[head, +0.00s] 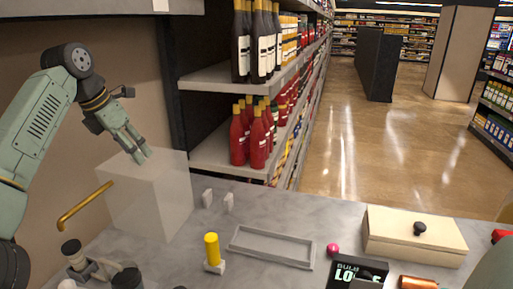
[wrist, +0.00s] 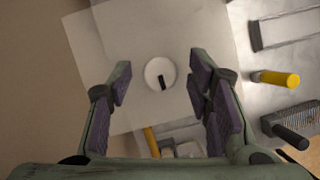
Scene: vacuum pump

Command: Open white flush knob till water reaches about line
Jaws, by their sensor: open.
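A pale, translucent box-shaped tank (head: 150,205) stands on the grey counter against the wall. In the wrist view, the tank's top (wrist: 120,40) carries a round white knob (wrist: 152,66) with a black bar mark. My gripper (head: 141,155) is at the tank's upper edge in the head view and hides part of it. In the wrist view, my gripper (wrist: 160,82) is open, with one finger on each side of the knob and gaps between. I cannot tell how far above the knob the fingertips are. No water level or line is readable; the knob is hidden in the head view.
A brass pipe (head: 85,206) is at the tank's left. A yellow-handled part (head: 212,250), a shallow grey tray (head: 272,230), a pink ball (head: 333,249) and a cream box with black knob (head: 412,236) share the counter (head: 310,212). Bottle shelves (head: 210,152) stand behind.

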